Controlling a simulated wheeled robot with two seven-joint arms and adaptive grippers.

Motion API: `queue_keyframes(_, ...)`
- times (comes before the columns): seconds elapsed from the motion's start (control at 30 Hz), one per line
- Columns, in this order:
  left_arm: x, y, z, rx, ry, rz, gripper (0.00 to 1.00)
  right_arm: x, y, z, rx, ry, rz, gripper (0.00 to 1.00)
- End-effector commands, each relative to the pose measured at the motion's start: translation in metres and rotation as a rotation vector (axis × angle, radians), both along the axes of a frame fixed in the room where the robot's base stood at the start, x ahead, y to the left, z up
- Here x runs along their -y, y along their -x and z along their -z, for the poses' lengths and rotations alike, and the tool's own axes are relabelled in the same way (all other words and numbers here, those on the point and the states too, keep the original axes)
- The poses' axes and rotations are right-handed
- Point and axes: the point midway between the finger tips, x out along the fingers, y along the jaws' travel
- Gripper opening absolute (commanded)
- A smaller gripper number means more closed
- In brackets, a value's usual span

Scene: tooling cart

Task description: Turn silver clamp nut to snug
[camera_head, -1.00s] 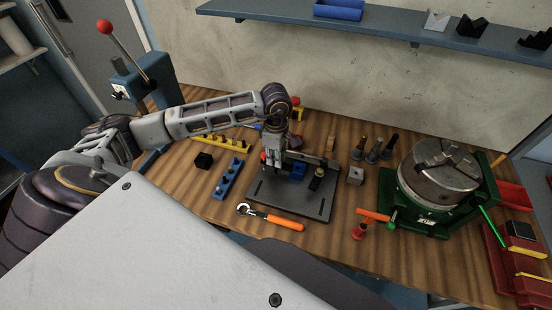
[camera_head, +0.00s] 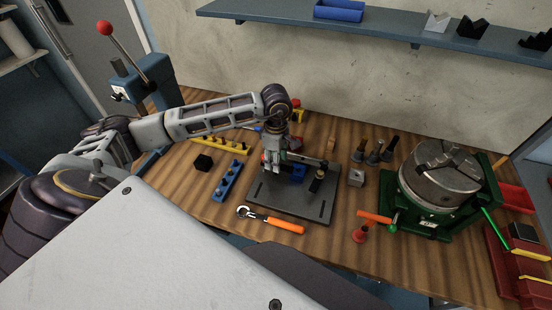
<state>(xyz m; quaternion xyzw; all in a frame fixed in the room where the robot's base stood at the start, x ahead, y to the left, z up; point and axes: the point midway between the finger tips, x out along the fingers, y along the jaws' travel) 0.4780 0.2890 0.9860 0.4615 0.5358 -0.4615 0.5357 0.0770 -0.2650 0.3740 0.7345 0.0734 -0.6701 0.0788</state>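A dark fixture plate (camera_head: 283,207) lies on the wooden bench. A blue block (camera_head: 293,174) and a small dark upright clamp part (camera_head: 317,181) stand on it. My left gripper (camera_head: 272,168) points down over the left part of the plate, close beside the blue block. Its fingers are small in view, and I cannot tell whether they are open or shut. A small red part shows next to the fingers. I cannot make out the silver clamp nut; the gripper may hide it. My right gripper is not in view.
An orange-handled wrench (camera_head: 270,220) lies in front of the plate. A blue rack (camera_head: 230,181) and a black block (camera_head: 203,162) are to the left.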

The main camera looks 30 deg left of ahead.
Motion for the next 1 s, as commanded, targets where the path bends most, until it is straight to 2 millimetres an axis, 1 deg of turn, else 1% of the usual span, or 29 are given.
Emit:
queue_keyframes(0.17, 0.000, 0.000, -0.004, 0.001, 0.000, 0.000, 0.42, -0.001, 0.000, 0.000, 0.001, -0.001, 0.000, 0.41)
queue_keyframes(0.37, 0.000, -0.001, -0.021, 0.003, 0.001, 0.000, 0.42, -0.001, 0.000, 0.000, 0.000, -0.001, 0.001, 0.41)
queue_keyframes(0.8, 0.000, -0.001, -0.083, 0.002, 0.001, 0.001, 0.42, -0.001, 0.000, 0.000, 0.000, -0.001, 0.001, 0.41)
queue_keyframes(1.0, 0.000, -0.001, -0.107, 0.002, 0.001, 0.000, 0.42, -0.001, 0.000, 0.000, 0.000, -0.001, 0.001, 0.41)
